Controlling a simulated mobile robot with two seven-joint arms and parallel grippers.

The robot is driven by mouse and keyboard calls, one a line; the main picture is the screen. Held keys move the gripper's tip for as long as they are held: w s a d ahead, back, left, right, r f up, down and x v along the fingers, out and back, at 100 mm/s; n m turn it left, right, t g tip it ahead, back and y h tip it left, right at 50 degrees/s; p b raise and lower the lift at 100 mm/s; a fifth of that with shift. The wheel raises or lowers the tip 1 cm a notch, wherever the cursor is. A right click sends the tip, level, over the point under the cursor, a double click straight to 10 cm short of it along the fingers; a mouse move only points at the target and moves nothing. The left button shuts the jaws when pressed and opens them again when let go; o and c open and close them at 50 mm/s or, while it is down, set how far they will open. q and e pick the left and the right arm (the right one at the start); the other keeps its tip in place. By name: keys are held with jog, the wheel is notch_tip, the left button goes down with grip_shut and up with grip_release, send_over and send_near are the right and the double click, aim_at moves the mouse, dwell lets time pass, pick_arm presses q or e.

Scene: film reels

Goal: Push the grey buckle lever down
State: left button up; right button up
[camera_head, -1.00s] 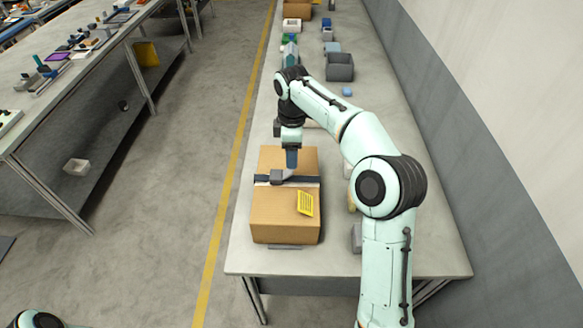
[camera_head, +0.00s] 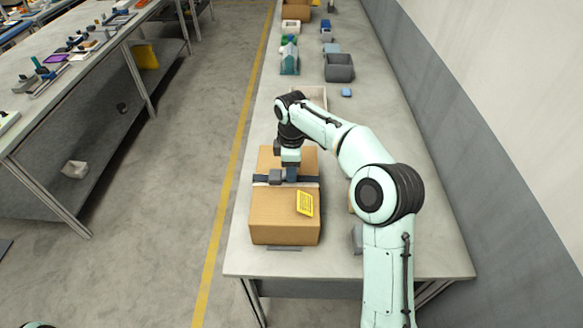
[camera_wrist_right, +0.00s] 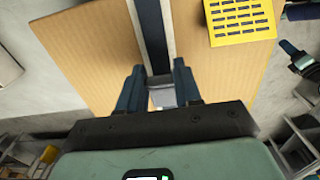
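A closed cardboard box (camera_head: 285,222) lies on the bench with a dark strap (camera_head: 308,181) across its top. The grey buckle (camera_head: 276,177) sits on the strap. My right gripper (camera_head: 291,178) points straight down at the strap, just right of the buckle. In the right wrist view its two blue fingers (camera_wrist_right: 159,82) are apart, one on each side of the strap line. A light grey part (camera_wrist_right: 162,95), seemingly the buckle lever, shows between them. The fingers partly hide the lever, so its exact angle and any contact are unclear. My left gripper is out of view.
A yellow label (camera_head: 305,203) is on the box top. Farther along the bench stand a grey bin (camera_head: 339,67), a small blue item (camera_head: 346,92) and a pale tray (camera_head: 315,97). A wall runs along the right. The bench's near end is mostly clear.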

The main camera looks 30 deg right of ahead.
jog(key=shift+s+d+f+t+y+b, duration=0.15)
jog(key=shift+d+f+t+y+b, duration=0.25)
jog(key=shift+y, duration=0.3)
jog(key=shift+f, duration=0.1)
jog(key=shift+s+a+t+y+b, duration=0.1)
jog(key=shift+s+t+y+b, duration=0.15)
jog(key=shift+y, duration=0.25)
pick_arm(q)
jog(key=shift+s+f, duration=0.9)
pick_arm(e)
jog(key=shift+w, duration=0.1)
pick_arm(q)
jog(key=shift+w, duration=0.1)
pick_arm(e)
jog(key=shift+w, duration=0.1)
jog(key=o, duration=1.1)
jog(key=shift+c, duration=0.2)
jog(key=shift+r, duration=0.25)
